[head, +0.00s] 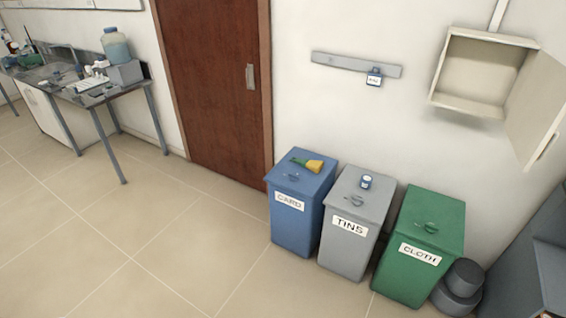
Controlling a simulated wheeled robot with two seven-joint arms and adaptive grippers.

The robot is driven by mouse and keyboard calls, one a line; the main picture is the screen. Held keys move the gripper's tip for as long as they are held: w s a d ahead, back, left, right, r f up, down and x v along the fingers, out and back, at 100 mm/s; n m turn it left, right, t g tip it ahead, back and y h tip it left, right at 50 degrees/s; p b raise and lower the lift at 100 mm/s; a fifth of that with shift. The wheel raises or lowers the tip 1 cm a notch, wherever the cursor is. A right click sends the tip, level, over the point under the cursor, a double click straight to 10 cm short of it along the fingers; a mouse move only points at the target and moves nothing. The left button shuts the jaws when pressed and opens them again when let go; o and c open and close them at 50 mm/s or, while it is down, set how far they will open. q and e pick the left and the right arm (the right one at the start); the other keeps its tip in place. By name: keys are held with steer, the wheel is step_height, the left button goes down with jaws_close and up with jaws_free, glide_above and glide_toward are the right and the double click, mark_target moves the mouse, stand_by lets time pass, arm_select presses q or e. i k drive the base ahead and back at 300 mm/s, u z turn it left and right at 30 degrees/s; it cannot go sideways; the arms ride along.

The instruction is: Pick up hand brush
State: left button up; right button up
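A hand brush (312,165) lies on the lid of the blue bin (291,220) labelled CARD. It has a yellow end toward the right and a green part toward the left. A small lid handle shows just in front of it. The blue bin stands against the wall, to the right of the brown door. Neither of my grippers shows in the head view.
A grey TINS bin (345,252) with a small blue-and-white container (366,182) on top and a green CLOTH bin (412,270) stand alongside. Dark round objects (460,287) sit at right. A cluttered table (105,98) stands at left. The tiled floor in front is clear.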

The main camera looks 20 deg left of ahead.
mark_target(316, 166)
steer(key=u, duration=0.7)
steer(key=i, duration=0.8)
steer(key=u, duration=0.55)
steer(key=i, duration=1.5)
steer(key=z, duration=1.45)
steer(key=i, duration=0.55)
steer(key=z, duration=0.6)
